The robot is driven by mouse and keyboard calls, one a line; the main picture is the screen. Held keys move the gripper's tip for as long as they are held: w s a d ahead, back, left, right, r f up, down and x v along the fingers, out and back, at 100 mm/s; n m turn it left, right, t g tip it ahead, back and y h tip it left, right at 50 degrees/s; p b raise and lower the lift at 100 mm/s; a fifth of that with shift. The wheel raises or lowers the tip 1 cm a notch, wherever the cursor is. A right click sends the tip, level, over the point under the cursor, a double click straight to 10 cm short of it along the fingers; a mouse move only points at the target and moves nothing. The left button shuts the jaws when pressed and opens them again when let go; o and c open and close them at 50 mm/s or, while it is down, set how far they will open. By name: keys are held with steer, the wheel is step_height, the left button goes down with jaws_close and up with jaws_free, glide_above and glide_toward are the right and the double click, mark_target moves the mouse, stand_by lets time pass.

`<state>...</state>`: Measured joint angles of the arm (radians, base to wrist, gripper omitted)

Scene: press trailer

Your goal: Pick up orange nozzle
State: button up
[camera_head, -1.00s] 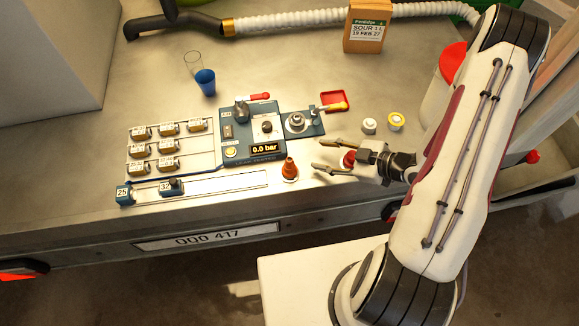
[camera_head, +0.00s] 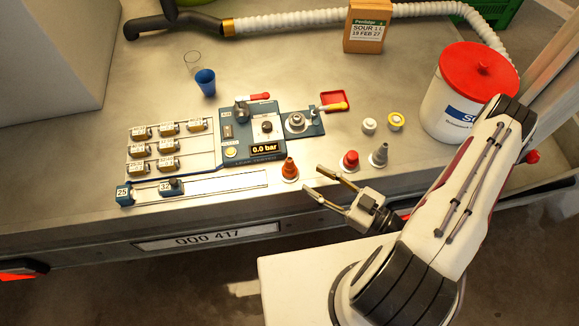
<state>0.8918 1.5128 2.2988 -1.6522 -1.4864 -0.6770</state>
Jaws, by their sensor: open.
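The orange nozzle (camera_head: 290,169) stands upright on the metal table, in front of the pressure panel and right of its display. My gripper (camera_head: 311,184) is open and empty, low over the front edge of the table. Its two fingers point left toward the orange nozzle and stay apart from it, to its right. A red nozzle (camera_head: 349,161) and a grey nozzle (camera_head: 379,154) stand to the right of the orange one, behind my gripper.
The blue panel (camera_head: 252,143) with a 0.0 bar display is left of the nozzle. White (camera_head: 369,125) and yellow-rimmed (camera_head: 396,121) caps, a red tray (camera_head: 334,98) and a red-lidded tub (camera_head: 462,105) stand behind. The table's front edge (camera_head: 200,211) is close.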

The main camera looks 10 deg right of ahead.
mark_target(294, 168)
steer(key=shift+s, duration=0.1)
steer(key=shift+a, duration=0.1)
stand_by(0.4)
steer(key=shift+x, duration=1.25)
steer(key=shift+a, duration=0.1)
steer(key=shift+x, duration=2.45)
steer(key=shift+r, duration=0.1)
jaws_close()
